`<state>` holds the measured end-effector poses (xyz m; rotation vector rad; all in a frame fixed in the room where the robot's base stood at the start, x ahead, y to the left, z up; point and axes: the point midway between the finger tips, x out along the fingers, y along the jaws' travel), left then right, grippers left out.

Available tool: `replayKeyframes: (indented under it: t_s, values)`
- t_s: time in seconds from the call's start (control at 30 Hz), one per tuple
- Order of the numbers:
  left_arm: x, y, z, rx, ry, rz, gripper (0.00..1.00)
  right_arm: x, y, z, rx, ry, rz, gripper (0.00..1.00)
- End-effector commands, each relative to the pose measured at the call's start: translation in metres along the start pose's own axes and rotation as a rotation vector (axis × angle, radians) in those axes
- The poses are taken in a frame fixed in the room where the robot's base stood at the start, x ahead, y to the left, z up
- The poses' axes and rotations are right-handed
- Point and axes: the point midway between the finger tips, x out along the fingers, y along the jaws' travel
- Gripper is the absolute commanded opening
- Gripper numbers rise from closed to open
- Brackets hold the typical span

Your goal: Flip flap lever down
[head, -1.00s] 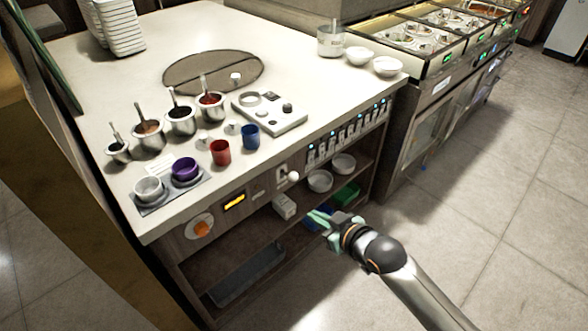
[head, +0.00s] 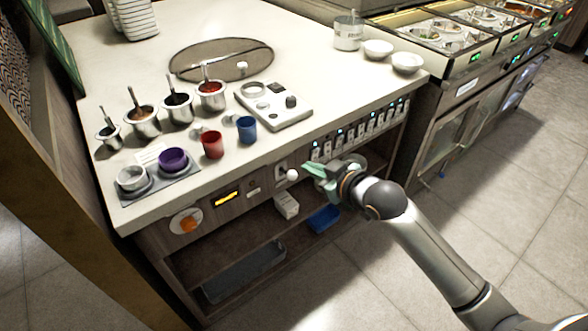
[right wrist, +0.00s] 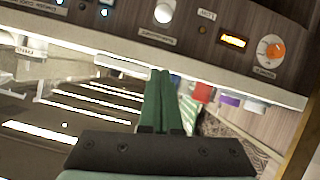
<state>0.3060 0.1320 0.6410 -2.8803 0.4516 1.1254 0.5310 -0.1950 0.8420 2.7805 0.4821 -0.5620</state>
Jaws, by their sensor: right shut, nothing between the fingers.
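The flap lever is on the front panel of the counter, with a white ball knob (head: 292,174) sticking out from a light plate (head: 281,172). In the right wrist view the white knob (right wrist: 164,12) shows at the top edge, above a small label plate whose text is too small to read. My right gripper (head: 310,172) has green fingers and is just right of the knob at about its height in the head view. The fingers are shut and empty. In the right wrist view the shut fingertips (right wrist: 160,74) point toward the panel, apart from the knob in the picture. My left gripper is not in view.
An orange knob (head: 186,221) and a yellow display (head: 226,198) are left of the lever. A row of switches (head: 345,140) is to its right. Red (head: 211,146) and blue (head: 246,130) cups stand near the counter edge. A shelf with a blue bin (head: 323,219) is below.

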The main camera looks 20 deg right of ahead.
Motion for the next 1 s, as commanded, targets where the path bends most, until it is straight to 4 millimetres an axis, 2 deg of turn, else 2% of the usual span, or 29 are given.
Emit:
replayKeyframes:
  t_s: [0.23, 0.37, 0.47, 0.8, 0.97, 1.0]
  values:
    - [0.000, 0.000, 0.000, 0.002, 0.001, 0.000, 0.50, 0.000, 0.000, 0.000, 0.000, 0.000, 0.000, 0.00]
    - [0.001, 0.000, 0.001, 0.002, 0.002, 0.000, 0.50, 0.007, 0.000, 0.000, 0.002, 0.001, 0.001, 0.00]
    - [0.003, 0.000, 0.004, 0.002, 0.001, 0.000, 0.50, 0.019, 0.000, 0.001, 0.003, 0.001, 0.001, 0.00]
    - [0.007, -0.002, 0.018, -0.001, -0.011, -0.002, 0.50, 0.079, -0.001, 0.000, 0.002, 0.002, 0.000, 0.00]
    - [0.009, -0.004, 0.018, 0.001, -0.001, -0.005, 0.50, 0.103, 0.000, 0.001, 0.001, 0.001, 0.000, 0.00]
    - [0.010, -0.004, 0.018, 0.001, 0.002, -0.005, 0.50, 0.104, -0.001, 0.012, 0.000, -0.005, 0.000, 0.00]
